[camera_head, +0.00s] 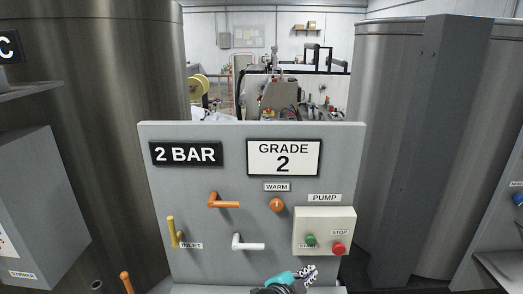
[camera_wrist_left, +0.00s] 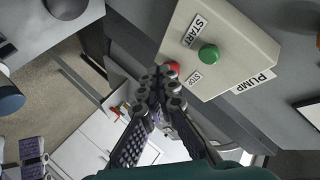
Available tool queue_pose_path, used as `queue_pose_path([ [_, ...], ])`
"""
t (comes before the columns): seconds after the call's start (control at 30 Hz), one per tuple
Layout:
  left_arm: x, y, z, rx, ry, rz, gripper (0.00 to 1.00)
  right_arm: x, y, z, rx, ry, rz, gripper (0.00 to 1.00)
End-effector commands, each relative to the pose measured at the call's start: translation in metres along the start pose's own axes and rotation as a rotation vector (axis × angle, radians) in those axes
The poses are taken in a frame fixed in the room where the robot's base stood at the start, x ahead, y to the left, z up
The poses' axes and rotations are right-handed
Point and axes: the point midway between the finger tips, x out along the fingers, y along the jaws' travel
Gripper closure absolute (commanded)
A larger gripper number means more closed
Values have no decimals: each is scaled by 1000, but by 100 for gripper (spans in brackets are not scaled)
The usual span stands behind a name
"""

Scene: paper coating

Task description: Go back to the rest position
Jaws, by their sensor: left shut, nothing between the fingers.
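My left gripper (camera_head: 309,273) is at the bottom of the head view, in front of the panel's lower edge, just below the pump box (camera_head: 324,218). Its dark ribbed fingers show in the left wrist view (camera_wrist_left: 160,85), closed together at the tips with nothing between them. The tips overlap the red STOP button (camera_wrist_left: 172,68) in that view; I cannot tell whether they touch it. The green START button (camera_wrist_left: 208,55) is clear of the fingers. Ribbed pads like gripper fingers (camera_wrist_left: 35,150) show cropped at the wrist view's lower left, perhaps my right gripper.
The grey panel (camera_head: 200,265) carries orange, yellow and white handles, an orange WARM knob (camera_head: 277,204), and signs reading 2 BAR and GRADE 2. Large metal tanks (camera_head: 100,80) stand on both sides. A grey STIRRER box (camera_head: 40,200) is at the left.

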Motion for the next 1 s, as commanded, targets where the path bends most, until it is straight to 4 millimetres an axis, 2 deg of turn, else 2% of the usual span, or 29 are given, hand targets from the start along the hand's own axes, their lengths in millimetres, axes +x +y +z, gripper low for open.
queue_pose_path([
  [0.03,-26,-12,25,-92,-69,-2,100,0,0,0,0,0,0,60],
  [0.1,-60,-21,57,-237,-165,-6,100,0,0,0,0,0,0,60],
  [0.2,-112,-26,102,-451,-309,-37,100,0,0,0,0,0,0,60],
  [0.4,-214,-9,180,-867,-579,-181,100,0,0,0,0,0,0,60],
  [0.5,-251,4,204,-1019,-671,-260,100,0,0,0,0,0,0,60],
  [0.6,-273,13,218,-1116,-728,-318,100,0,0,0,0,0,0,60],
  [0.7,-284,18,224,-1160,-753,-348,100,0,0,0,0,0,0,60],
  [1.0,-285,18,225,-1169,-756,-353,100,0,0,0,0,0,0,60],
])
